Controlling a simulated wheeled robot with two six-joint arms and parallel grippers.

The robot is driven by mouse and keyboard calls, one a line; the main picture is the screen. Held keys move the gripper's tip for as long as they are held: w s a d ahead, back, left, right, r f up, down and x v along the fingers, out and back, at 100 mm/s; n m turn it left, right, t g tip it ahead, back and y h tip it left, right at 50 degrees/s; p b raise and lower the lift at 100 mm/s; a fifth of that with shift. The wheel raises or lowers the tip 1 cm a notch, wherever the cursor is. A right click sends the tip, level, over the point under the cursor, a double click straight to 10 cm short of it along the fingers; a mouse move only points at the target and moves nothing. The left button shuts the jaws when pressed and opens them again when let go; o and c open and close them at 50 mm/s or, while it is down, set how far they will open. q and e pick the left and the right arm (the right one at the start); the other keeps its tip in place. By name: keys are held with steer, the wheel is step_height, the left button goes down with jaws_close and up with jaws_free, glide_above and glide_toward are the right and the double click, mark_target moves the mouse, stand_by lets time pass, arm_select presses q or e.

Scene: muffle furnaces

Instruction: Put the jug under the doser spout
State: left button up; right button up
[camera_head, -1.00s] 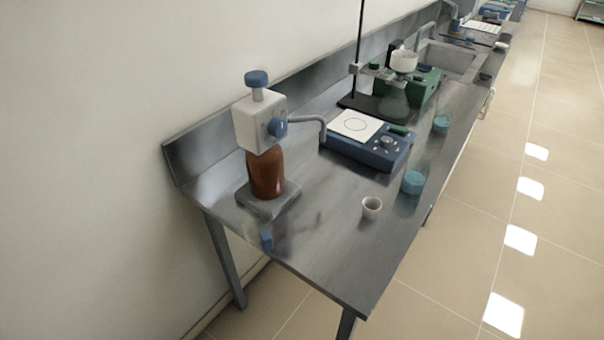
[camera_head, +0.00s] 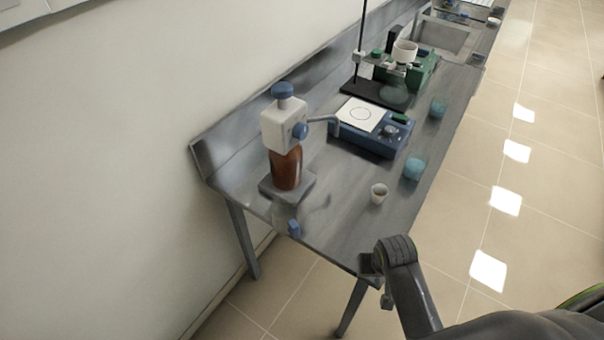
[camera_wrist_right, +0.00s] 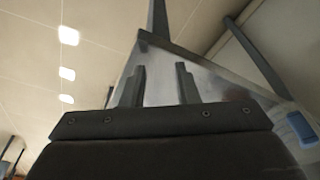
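The doser (camera_head: 284,130) has a white head with blue knobs on a brown bottle, standing on a grey base near the bench's left end. Its thin spout (camera_head: 328,120) reaches to the right, beside the blue hotplate. A clear vessel with a blue handle (camera_head: 293,228), which seems to be the jug, stands in front of the base; its outline is faint. The blue handle also shows at the right edge of the right wrist view (camera_wrist_right: 300,129). My right gripper (camera_head: 372,267) is by the bench's front corner, right of the jug. Its fingers (camera_wrist_right: 160,85) are apart and empty.
The blue hotplate (camera_head: 370,128) and a stand with a green device (camera_head: 421,68) are farther back. The metal bench top (camera_head: 340,215) is clear between jug and cup.

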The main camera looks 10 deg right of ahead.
steer(key=shift+m+y, duration=0.3)
steer(key=shift+m, duration=0.2)
steer(key=w+a+r, duration=0.1)
steer(key=w+a, duration=0.1)
steer(key=w, duration=0.1)
steer(key=w+r, duration=0.1)
steer(key=w, duration=0.1)
steer(key=shift+w+a+r+p, duration=0.25)
steer(key=shift+a+r+p, duration=0.05)
steer(key=shift+a+p, duration=0.1)
arm_select(q)
steer(key=r+p, duration=0.3)
steer(key=r, duration=0.1)
steer(key=shift+a, duration=0.35)
arm_select(e)
steer(key=w+a+r+m+g, duration=0.2)
steer(key=w+a+r, duration=1)
steer(key=r, duration=0.3)
steer(key=shift+w+a+m+y, duration=0.3)
steer(key=shift+w, duration=0.6)
